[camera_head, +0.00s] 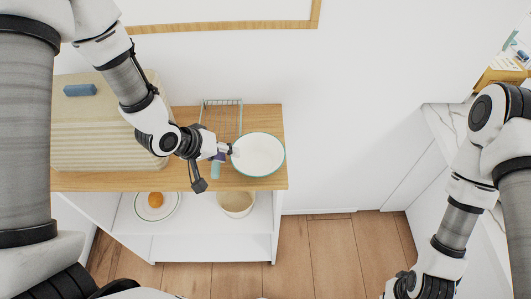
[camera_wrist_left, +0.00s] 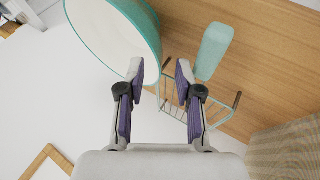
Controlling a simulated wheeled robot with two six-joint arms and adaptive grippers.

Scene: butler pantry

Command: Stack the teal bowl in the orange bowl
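The teal bowl (camera_head: 258,154), white inside with a teal rim, sits upright on the wooden counter near its right end. It fills the upper left of the left wrist view (camera_wrist_left: 112,35). My left gripper (camera_head: 229,151) is at the bowl's left edge. In the left wrist view its fingers (camera_wrist_left: 160,70) are apart, with the rim appearing between the fingertips; contact is unclear. A cream bowl with a tan rim (camera_head: 237,203), possibly the orange bowl, stands on the shelf below, partly under the counter edge. My right arm's end (camera_head: 402,285) is at the bottom edge, its fingers not clear.
A teal block-like item (camera_head: 216,170) and a wire rack (camera_head: 222,115) are beside the left gripper. A ribbed beige box (camera_head: 85,130) fills the counter's left. An orange fruit (camera_head: 156,199) lies on a plate (camera_head: 172,212) on the shelf. Floor right of the cabinet is clear.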

